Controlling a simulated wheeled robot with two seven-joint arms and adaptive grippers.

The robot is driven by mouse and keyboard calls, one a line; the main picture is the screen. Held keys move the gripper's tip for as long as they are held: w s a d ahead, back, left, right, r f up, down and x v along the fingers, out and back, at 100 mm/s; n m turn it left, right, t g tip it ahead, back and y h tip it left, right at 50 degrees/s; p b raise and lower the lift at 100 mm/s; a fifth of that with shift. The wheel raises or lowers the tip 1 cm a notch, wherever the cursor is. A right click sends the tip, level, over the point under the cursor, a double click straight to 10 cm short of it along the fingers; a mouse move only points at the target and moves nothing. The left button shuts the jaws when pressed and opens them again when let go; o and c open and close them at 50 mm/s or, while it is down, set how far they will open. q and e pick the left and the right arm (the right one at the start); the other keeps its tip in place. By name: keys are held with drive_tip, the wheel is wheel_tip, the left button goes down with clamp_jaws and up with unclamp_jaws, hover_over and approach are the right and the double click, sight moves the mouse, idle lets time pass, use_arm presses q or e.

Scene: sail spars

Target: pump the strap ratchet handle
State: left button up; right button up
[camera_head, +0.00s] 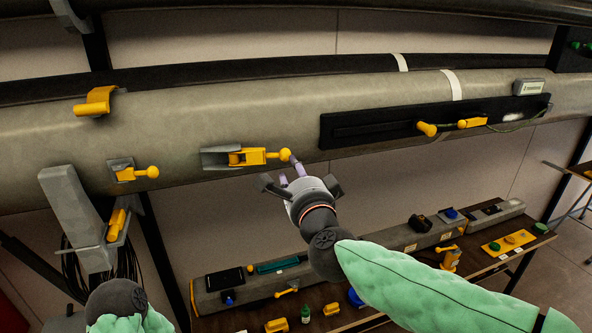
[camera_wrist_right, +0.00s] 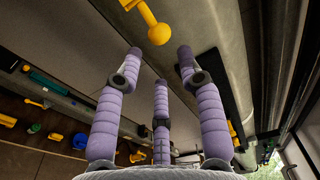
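A yellow ratchet handle (camera_head: 252,157) with a round knob (camera_head: 285,154) sits in a grey bracket (camera_head: 215,157) on the side of the long grey spar (camera_head: 230,110). I take it as the strap ratchet; no strap is clear on it. My right gripper (camera_head: 292,172) is just below and right of the knob. In the right wrist view, its three purple fingers (camera_wrist_right: 160,95) are spread open and empty, and a yellow knob (camera_wrist_right: 159,34) is beyond their tips, apart from them. My left forearm shows at the lower left, but its gripper does not.
A smaller yellow knob fitting (camera_head: 145,172) and a yellow hook (camera_head: 96,102) are left on the spar. A black rail (camera_head: 360,126) with yellow handles is to the right. Below, a bench (camera_head: 345,318) holds several small items. A grey post (camera_head: 75,215) stands left.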

sight(286, 158)
drive_tip(key=x, duration=0.8)
drive_tip(key=shift+w+f, duration=0.15)
drive_tip(key=shift+w, duration=0.05)
drive_tip(key=c, duration=0.6)
drive_tip(key=shift+s, duration=0.2)
